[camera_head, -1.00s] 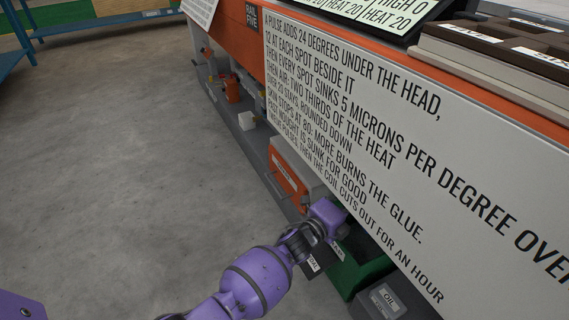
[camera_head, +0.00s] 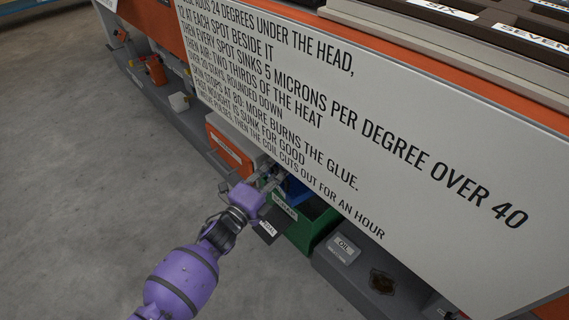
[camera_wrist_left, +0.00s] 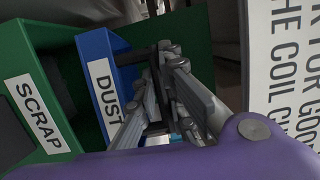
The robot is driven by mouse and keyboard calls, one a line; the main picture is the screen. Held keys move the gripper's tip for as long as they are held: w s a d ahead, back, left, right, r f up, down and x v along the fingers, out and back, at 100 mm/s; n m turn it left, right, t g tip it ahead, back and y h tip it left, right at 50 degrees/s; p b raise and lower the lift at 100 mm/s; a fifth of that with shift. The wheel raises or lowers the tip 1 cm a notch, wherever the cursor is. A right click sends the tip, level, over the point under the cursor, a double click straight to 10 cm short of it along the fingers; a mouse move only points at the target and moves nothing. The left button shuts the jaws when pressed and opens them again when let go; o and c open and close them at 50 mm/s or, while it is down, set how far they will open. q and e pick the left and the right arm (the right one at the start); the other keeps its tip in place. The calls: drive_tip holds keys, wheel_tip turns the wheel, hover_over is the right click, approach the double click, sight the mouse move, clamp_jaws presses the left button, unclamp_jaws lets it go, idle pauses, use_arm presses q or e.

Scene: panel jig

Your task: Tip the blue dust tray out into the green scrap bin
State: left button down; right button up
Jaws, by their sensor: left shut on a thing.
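The blue dust tray (camera_head: 294,189) is at the foot of the long bench, partly hidden by the white panel. In the head view the green bin (camera_head: 318,226) is just in front of and right of the tray. My left gripper (camera_head: 274,176) reaches in under the panel edge. In the wrist view its fingers (camera_wrist_left: 160,95) are closed at the tray's edge; the exact contact is hidden. My right gripper is not in view.
An orange box (camera_head: 230,145) is left of the tray. A grey OIL container (camera_head: 344,248) is right of the bin. A PEDAL label (camera_head: 267,228) is close below my gripper. The white text panel (camera_head: 400,130) overhangs. The grey floor (camera_head: 80,200) at left is clear.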

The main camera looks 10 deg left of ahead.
use_arm(q)
drive_tip(key=w+a+r+p+v, duration=0.1)
drive_tip(key=a+p+v, duration=0.1)
drive_tip(key=v, duration=1.1)
drive_tip(key=shift+a+p, duration=0.35)
drive_tip(key=shift+p, duration=0.45)
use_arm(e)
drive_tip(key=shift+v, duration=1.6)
use_arm(q)
drive_tip(key=shift+w, duration=0.1)
